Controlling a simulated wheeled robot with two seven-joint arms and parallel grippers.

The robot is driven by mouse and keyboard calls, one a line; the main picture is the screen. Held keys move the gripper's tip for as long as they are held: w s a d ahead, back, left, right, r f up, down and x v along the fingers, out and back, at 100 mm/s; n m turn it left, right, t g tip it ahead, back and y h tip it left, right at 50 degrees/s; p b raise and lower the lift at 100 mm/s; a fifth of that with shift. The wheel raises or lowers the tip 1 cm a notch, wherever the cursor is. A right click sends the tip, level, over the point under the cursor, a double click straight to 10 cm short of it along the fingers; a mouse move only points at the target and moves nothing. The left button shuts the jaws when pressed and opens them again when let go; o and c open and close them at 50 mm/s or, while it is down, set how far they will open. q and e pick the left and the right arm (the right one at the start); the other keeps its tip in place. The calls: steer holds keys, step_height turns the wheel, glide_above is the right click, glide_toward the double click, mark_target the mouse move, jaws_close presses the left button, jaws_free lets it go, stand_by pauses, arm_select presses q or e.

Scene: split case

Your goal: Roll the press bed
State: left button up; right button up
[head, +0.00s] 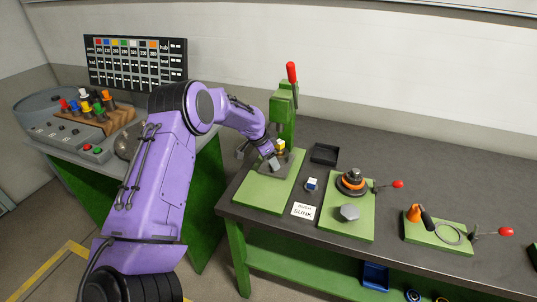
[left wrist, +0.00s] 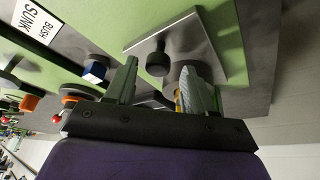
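The green press (head: 285,122) stands on a green base at the left end of the dark bench, its red-tipped lever (head: 291,72) upright. Its grey bed plate (head: 268,169) lies low on the base, partly hidden by my left gripper; it also shows in the left wrist view (left wrist: 200,48). A black round knob (left wrist: 157,62) stands on the plate. My left gripper (left wrist: 158,72) is open, its fingertips on either side of the knob in the picture; I cannot tell whether they touch it. A yellow-topped piece (head: 281,146) is by the press. My right gripper is not in view.
A blue-and-white block (head: 312,184) and a "BUSH SUNK" card (head: 303,210) lie right of the press base. A black tray (head: 324,153) sits behind.

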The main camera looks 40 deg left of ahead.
arm_select(q)
steer(key=b+v, duration=0.1)
steer(key=v, duration=0.9)
steer(key=shift+b, duration=0.3)
steer(key=shift+r, duration=0.1)
